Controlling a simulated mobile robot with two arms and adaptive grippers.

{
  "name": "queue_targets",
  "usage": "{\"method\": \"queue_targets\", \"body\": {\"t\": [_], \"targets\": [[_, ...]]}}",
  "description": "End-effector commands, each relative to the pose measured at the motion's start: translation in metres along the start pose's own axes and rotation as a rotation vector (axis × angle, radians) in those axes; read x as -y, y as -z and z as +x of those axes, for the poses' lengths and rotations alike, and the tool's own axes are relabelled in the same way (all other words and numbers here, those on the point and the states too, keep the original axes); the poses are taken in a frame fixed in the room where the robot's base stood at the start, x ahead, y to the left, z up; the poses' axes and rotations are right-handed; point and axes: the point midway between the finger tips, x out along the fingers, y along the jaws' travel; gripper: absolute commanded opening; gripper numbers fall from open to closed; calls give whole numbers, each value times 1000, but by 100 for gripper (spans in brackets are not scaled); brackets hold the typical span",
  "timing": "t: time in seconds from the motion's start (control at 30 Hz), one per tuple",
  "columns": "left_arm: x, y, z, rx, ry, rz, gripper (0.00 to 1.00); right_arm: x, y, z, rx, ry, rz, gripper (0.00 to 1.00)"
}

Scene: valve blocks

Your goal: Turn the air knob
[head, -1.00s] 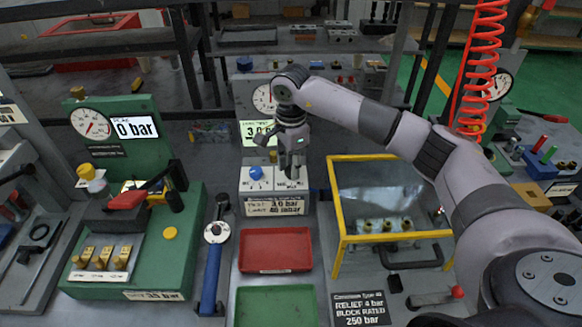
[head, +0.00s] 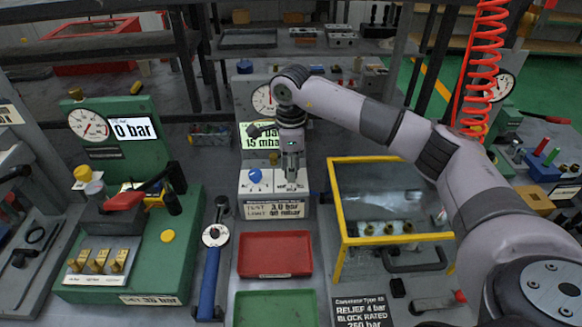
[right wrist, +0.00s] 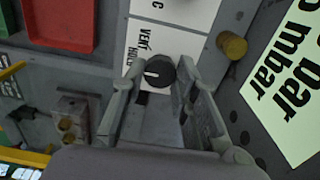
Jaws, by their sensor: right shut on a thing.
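A black round knob (right wrist: 160,72) with a white mark sits on a white plate (right wrist: 185,12) lettered VENT and HOLD in the right wrist view. My right gripper (right wrist: 157,82) is shut on this knob, one finger on each side. In the head view my right gripper (head: 291,184) points down onto the right half of the white-topped block, and its fingers hide the knob. A blue knob (head: 255,176) stands free on the left half of the same plate. My left gripper is not in view.
A round gauge (head: 262,100) and a pale green display (head: 250,130) stand behind the knobs. A red tray (head: 275,274) and a green tray (head: 240,310) lie in front. A yellow-framed clear guard (head: 337,205) stands close to the right.

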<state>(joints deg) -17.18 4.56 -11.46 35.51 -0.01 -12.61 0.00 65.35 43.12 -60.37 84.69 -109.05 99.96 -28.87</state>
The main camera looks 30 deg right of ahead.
Motion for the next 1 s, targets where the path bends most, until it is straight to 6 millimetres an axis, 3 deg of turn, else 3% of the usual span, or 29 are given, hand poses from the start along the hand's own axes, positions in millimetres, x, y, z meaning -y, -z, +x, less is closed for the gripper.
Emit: {"method": "queue_targets", "body": {"t": [0.23,0.27,0.53,0.87,1.0], "targets": [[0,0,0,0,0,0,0,0,0,-1,1,2,0,0],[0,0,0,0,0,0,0,1,0,-1,1,2,0,29],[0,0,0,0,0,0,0,0,0,0,0,1,-1,47],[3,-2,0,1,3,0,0,0,0,-2,1,1,-1,48],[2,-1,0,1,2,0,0,1,0,-17,2,4,-1,48]]}}
